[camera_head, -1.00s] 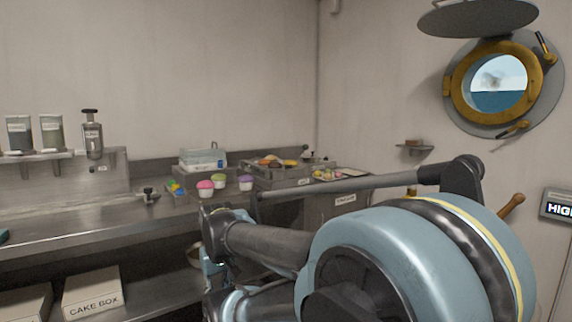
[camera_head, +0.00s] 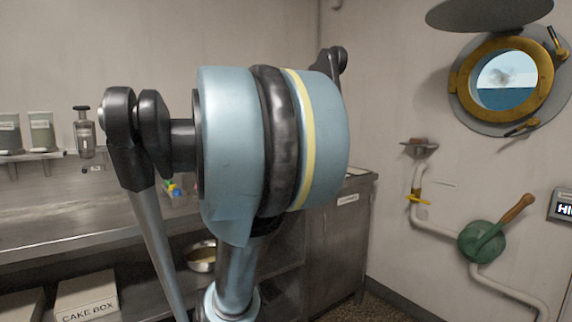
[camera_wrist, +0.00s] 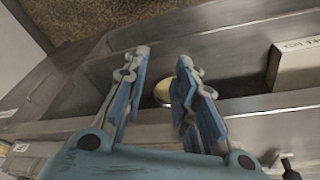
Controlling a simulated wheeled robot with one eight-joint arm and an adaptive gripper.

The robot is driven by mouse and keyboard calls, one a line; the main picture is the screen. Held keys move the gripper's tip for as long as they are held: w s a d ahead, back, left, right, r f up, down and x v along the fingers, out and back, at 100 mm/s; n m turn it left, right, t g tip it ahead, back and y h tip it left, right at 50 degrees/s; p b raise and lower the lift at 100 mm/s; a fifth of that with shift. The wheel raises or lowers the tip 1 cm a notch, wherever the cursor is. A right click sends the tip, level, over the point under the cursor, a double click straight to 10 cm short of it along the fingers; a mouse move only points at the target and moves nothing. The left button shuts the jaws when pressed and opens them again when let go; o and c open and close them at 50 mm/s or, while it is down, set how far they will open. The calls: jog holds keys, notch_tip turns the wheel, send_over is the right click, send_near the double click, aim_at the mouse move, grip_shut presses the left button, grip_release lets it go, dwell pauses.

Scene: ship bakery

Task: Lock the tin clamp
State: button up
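My gripper (camera_wrist: 162,60) is open and empty in the wrist view, its two blue-and-grey fingers apart. My gripper is out of the head view, where my own arm covers the middle of the counter. I cannot identify the tin clamp for certain. A small dark-knobbed metal fitting (camera_wrist: 290,168) shows at the lower right edge of the wrist view, partly cut off, and may be the clamp. Whether it is locked cannot be told. My fingers are apart from it.
The steel counter (camera_head: 60,205) runs along the left wall. Below it are a cake box (camera_head: 88,298) and a bowl (camera_head: 201,257), which also shows between my fingers (camera_wrist: 163,92). A green valve (camera_head: 482,242) with a wooden handle and a porthole (camera_head: 505,82) are on the right wall.

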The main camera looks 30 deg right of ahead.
jog(key=w+d+r+m+h, duration=0.2)
jog(key=w+d+r+m, duration=0.5)
jog(key=w+d+r, duration=0.75)
jog(key=w+d+r+m+g+h, duration=0.1)
jog(key=w+d+r+m, duration=0.15)
jog(key=d+r, duration=0.4)
jog(key=w+d+r+m+g, duration=0.1)
jog(key=w+d+r+m, duration=0.2)
jog(key=d, duration=0.7)
jog(key=shift+n, duration=0.25)
jog(key=x, duration=1.5)
jog(key=shift+s+d+f, duration=0.15)
jog(key=shift+s+f, duration=0.15)
jog(key=shift+s, duration=0.1)
grip_shut()
